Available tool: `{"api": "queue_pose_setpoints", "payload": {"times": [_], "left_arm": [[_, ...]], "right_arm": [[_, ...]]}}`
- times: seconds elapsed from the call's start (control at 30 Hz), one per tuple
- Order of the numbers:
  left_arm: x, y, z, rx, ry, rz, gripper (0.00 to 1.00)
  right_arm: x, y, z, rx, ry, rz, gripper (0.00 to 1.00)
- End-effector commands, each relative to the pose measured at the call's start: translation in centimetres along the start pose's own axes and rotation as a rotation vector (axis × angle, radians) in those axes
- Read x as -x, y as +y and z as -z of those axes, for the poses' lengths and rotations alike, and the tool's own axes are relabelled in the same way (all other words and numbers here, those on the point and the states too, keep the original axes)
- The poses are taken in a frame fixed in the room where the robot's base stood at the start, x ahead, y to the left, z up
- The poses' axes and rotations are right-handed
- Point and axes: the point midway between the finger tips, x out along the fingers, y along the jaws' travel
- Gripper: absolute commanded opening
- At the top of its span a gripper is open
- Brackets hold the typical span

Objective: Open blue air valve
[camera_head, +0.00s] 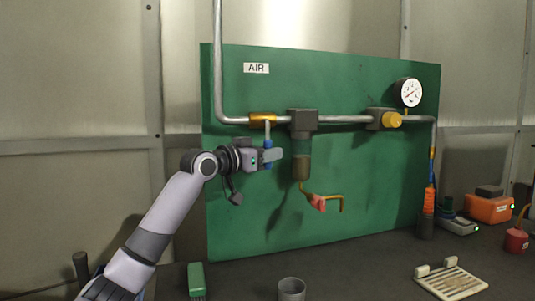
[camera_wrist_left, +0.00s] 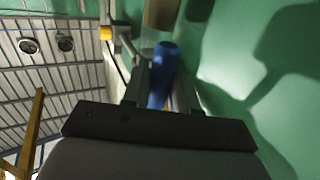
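The blue air valve has a brass body (camera_head: 262,119) on the horizontal pipe below the AIR label. Its lever hangs straight down, across the pipe, and ends in a blue grip (camera_head: 268,144). My left gripper (camera_head: 270,156) is at this grip, with blue showing above and below the fingers. In the left wrist view the blue grip (camera_wrist_left: 162,68) stands between the two fingers (camera_wrist_left: 162,92), which lie close against both its sides. The fingers hide part of the grip. My right gripper is not in view.
A filter bowl (camera_head: 302,150) hangs just right of the valve, with a red-handled drain (camera_head: 318,202) below. A yellow regulator knob (camera_head: 392,120) and a gauge (camera_head: 409,92) are farther right. The bench below holds a cup (camera_head: 291,289), a green brush (camera_head: 196,280) and a slotted tray (camera_head: 452,282).

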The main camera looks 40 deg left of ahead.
Motion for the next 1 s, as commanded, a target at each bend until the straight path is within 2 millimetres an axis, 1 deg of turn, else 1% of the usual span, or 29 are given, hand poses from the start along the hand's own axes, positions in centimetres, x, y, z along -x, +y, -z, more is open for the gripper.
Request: {"api": "queue_pose_setpoints", "payload": {"times": [0.03, 0.07, 0.3, 0.47, 0.7, 1.0], "left_arm": [[0.0, 0.0, 0.0, 0.0, 0.0, -0.001, 0.06], [0.0, 0.0, 0.0, 0.0, 0.0, -0.001, 0.0], [-0.1, 0.1, -0.1, 0.005, 0.008, -0.002, 0.0], [-0.4, 0.3, -0.2, 0.026, 0.05, -0.002, 0.0], [-1.5, 0.8, -0.2, 0.097, 0.186, -0.002, 0.0], [-2.9, 1.6, 0.5, 0.198, 0.385, -0.001, 0.0]], "right_arm": [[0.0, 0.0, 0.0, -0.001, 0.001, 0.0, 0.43], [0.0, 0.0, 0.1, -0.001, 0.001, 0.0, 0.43], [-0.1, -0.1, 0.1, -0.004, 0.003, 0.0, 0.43], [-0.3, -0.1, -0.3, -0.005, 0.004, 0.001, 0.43], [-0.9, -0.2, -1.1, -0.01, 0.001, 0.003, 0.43], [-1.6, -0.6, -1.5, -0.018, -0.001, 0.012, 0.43]]}}
